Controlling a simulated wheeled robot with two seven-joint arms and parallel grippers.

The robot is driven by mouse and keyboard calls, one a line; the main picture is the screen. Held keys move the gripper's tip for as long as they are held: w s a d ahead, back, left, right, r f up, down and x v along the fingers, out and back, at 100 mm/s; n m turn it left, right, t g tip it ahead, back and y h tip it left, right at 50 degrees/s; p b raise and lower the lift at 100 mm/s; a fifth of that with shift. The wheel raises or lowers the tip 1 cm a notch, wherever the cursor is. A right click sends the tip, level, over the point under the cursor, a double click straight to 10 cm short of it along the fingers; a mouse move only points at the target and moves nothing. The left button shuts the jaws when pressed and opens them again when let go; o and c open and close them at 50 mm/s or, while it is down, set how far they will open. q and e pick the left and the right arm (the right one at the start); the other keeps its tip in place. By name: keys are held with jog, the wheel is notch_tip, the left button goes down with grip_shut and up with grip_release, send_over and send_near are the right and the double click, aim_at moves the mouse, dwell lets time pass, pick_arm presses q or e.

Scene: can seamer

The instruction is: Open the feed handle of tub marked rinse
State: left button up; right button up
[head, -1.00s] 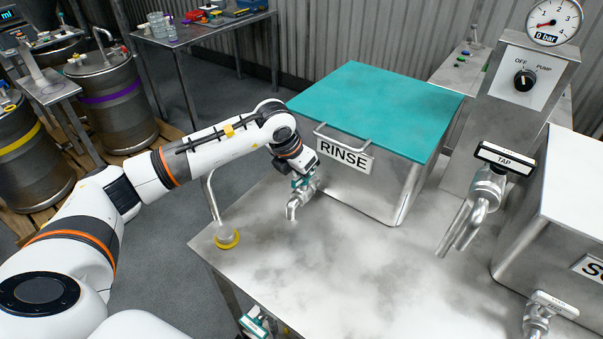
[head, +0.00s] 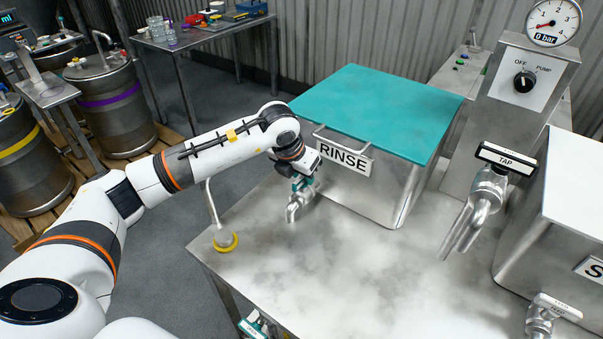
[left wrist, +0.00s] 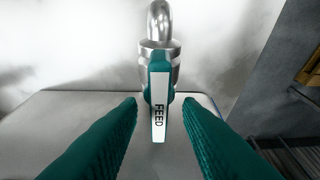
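The rinse tub (head: 365,195) is a steel box with a teal lid (head: 385,105) and a RINSE label (head: 345,157). A metal spout (head: 294,209) comes out low at its left front. My left gripper (head: 303,183) is at the valve above this spout and hides most of the handle in the head view. In the left wrist view the feed handle (left wrist: 159,105), teal with a white FEED plate, lies between the two teal fingers of my left gripper (left wrist: 160,106). The fingers are apart, with gaps on both sides of the handle. My right gripper is not clearly visible.
A TAP valve (head: 490,190) stands on the right, below a pump post (head: 522,90) with a gauge. Another tub (head: 560,230) is at the right edge. A yellow ring (head: 226,241) sits at the bench's left. The middle of the bench (head: 360,280) is clear.

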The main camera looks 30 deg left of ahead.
pick_arm(q)
jog(key=b+v, duration=0.1)
jog(key=v, duration=1.1)
jog(key=shift+f, duration=0.1)
dwell(0.4)
